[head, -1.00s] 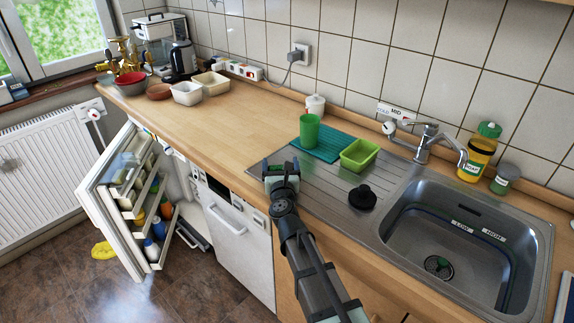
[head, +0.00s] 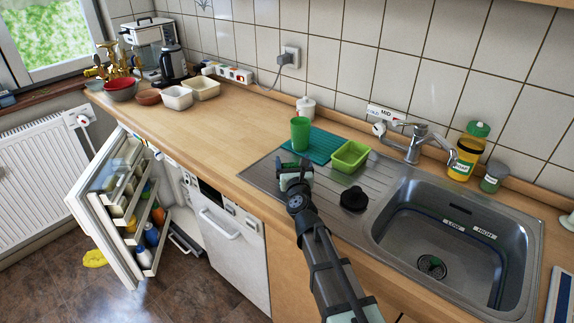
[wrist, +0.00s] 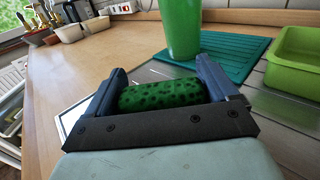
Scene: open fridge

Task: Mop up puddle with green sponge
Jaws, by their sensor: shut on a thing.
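My gripper (head: 296,172) is over the left part of the sink's ribbed drainer, just in front of the green cup. In the wrist view my gripper (wrist: 160,88) is shut on a dark green, pitted sponge (wrist: 158,96), held crosswise between the two blue-grey fingers. In the head view the sponge is too small and covered to make out clearly. I cannot clearly make out a puddle in either view.
A green cup (head: 300,134) and a teal mat (head: 327,147) stand close behind my gripper. A light green tub (head: 350,157) and a black plug (head: 354,199) are to its right, before the sink (head: 450,235). The open fridge door (head: 95,235) is lower left, near a yellow thing (head: 94,258) on the floor.

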